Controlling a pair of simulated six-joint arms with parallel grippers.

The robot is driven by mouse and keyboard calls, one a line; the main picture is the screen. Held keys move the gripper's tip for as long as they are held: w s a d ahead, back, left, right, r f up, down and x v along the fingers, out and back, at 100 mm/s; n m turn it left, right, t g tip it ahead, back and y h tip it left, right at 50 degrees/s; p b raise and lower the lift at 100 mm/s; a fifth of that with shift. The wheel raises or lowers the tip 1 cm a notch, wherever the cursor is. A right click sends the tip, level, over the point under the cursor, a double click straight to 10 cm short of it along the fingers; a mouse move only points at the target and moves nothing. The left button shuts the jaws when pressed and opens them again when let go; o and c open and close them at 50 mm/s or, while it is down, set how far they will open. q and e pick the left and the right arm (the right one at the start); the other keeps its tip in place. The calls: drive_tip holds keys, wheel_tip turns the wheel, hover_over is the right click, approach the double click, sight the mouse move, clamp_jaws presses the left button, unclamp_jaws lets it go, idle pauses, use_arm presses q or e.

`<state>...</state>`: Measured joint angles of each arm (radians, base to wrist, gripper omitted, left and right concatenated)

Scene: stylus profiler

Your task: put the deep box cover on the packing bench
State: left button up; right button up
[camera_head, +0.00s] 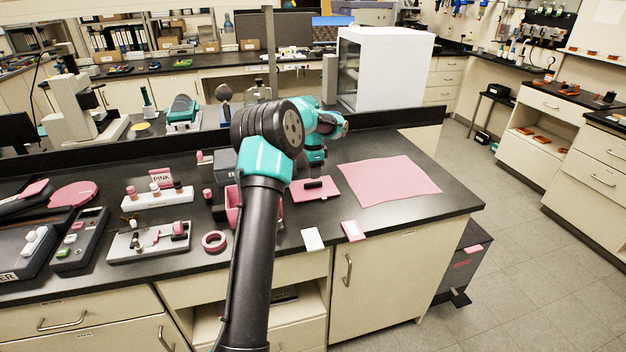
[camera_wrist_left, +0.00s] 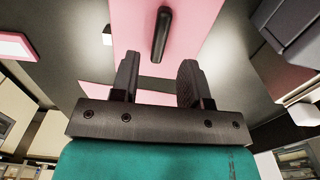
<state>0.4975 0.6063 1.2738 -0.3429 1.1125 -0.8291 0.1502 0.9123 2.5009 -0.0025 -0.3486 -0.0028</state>
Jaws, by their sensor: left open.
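A flat pink panel with a dark bar handle, which looks like the deep box cover (camera_head: 329,187), lies on the black bench top. It also fills the upper middle of the left wrist view (camera_wrist_left: 130,28), with its handle (camera_wrist_left: 161,34) just beyond the fingertips. My left gripper (camera_head: 316,163) is above the cover in the head view, its fingers hardly visible there. In the left wrist view my left gripper (camera_wrist_left: 158,76) is open and empty, with its fingers spread to either side of the handle's line. I cannot tell which surface is the packing bench. My right gripper is not in view.
A pink mat (camera_head: 390,181) lies flat to the right of the cover. A white card (camera_head: 312,239) and a pink card (camera_head: 353,230) lie near the front edge. A pink open box (camera_head: 233,207) is partly hidden behind my arm. A pink ring (camera_head: 214,241) and several small parts are at left.

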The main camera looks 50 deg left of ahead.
sight(313, 183)
use_arm(q)
wheel_tip(313, 183, up, 7)
idle(0.3)
idle(0.4)
